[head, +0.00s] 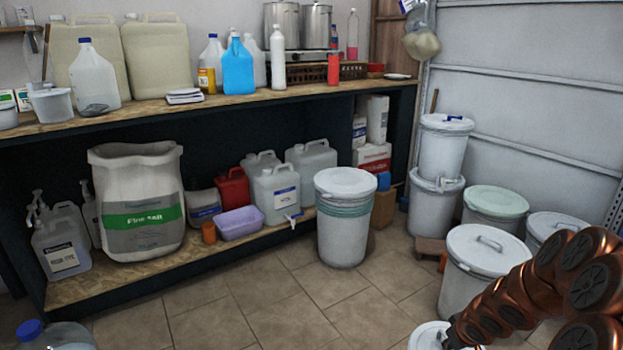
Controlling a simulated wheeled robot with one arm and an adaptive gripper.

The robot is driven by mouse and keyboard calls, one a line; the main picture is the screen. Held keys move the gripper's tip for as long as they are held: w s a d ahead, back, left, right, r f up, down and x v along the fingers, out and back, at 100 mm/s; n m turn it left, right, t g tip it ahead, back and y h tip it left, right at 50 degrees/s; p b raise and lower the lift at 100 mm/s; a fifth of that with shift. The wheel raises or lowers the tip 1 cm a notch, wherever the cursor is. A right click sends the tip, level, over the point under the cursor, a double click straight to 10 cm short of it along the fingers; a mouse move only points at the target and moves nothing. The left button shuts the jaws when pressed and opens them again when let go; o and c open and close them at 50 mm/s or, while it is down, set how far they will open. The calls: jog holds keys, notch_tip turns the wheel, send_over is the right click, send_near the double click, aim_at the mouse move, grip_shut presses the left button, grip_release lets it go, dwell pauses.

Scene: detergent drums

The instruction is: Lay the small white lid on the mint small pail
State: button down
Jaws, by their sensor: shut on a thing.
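My copper-coloured arm reaches in from the lower right, and my gripper (450,338) is at the bottom edge, partly cut off. A round white lid (423,338) shows right at the gripper, its lower part out of the picture. My gripper appears shut on this small white lid, though the fingertips are hard to make out. I cannot make out a mint small pail. The only clear mint lid (497,201) is on a larger drum at the right. What lies below the held lid is hidden.
White lidded drums stand at the right (486,249) and by the shelf (346,182). Another pair is stacked (442,147) by the wall. The wooden shelf (220,107) holds several jugs and bottles. The tiled floor (270,310) in front is clear. A blue-capped bottle (52,335) is at bottom left.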

jog(key=w+a+r+m+h, duration=0.1)
jog(key=w+a+r+m, duration=0.1)
jog(key=a+r, duration=0.8)
jog(key=w+a+r+m, duration=0.1)
jog(key=w+a+r, duration=0.2)
jog(key=a+r, duration=0.7)
notch_tip(320, 180, down, 6)
jog(key=d+b, duration=0.2)
jog(key=b, duration=0.6)
notch_tip(320, 180, up, 26)
jog(key=s+p, duration=0.2)
jog(key=p, duration=3.6)
jog(key=shift+s+a, duration=0.15)
jog(key=shift+s, duration=0.25)
jog(key=shift+d+f, duration=0.1)
jog(key=shift+d, duration=0.1)
